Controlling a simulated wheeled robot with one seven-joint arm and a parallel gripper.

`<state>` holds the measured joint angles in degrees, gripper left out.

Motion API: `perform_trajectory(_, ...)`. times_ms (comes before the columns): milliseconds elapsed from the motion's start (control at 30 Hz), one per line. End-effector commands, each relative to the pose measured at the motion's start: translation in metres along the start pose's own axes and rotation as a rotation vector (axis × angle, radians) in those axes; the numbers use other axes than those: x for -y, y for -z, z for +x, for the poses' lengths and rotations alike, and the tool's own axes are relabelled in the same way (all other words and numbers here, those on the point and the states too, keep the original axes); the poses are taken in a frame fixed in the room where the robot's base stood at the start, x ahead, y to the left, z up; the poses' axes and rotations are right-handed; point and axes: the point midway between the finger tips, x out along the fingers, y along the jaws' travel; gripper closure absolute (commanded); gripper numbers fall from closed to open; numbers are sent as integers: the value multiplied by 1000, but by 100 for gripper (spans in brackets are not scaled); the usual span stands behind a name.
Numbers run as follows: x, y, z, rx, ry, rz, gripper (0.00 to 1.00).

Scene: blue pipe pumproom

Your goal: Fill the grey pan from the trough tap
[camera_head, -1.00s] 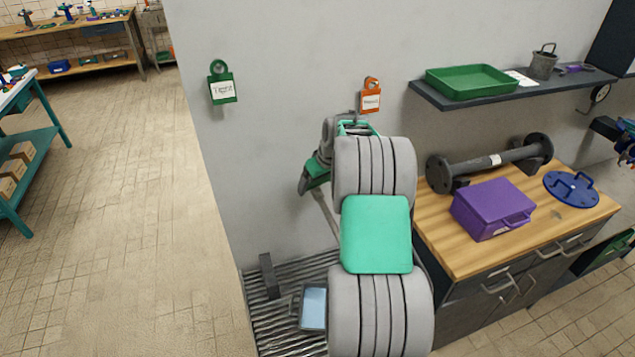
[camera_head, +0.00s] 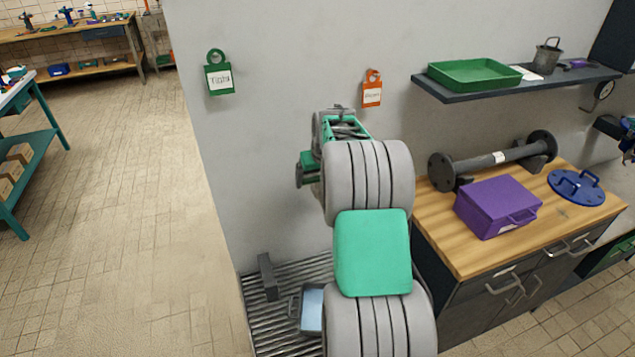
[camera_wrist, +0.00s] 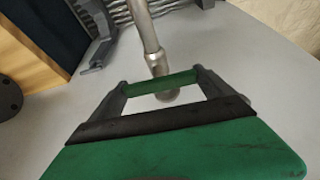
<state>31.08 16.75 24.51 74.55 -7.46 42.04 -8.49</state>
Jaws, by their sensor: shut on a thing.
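The grey pan (camera_head: 312,308) sits on the ribbed trough grate, partly hidden by my arm. Its inside shows flat pale blue; I cannot tell its level. My gripper (camera_head: 308,170) is up by the grey wall, well above the pan, mostly hidden behind my arm. In the wrist view, a bare metal rod with a rounded end (camera_wrist: 150,40), seemingly part of the tap, runs down to between my gripper's dark fingers (camera_wrist: 162,88). The fingers are shut on it, though the exact contact is unclear. The tap's spout and any stream are not clearly visible.
A dark block (camera_head: 268,277) stands on the grate (camera_head: 262,318). At right is a wooden bench (camera_head: 440,240) with a purple case (camera_head: 497,207), dark flanged pipe and blue disc. A shelf (camera_head: 450,97) holds a green tray. Green and orange tags hang on the wall.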

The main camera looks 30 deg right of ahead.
Motion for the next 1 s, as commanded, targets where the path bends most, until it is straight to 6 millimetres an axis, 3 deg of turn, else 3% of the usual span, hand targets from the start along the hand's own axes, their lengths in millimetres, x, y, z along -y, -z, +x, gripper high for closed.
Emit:
perform_trajectory(100,0,0,0,2,0,2,49)
perform_trajectory(133,0,0,0,2,0,2,6)
perform_trajectory(200,0,0,0,2,0,1,0)
perform_trajectory(500,0,0,-4,-1,0,0,0)
perform_trajectory(800,0,0,-60,-2,0,0,0)
perform_trajectory(1000,0,0,-78,1,0,1,0)
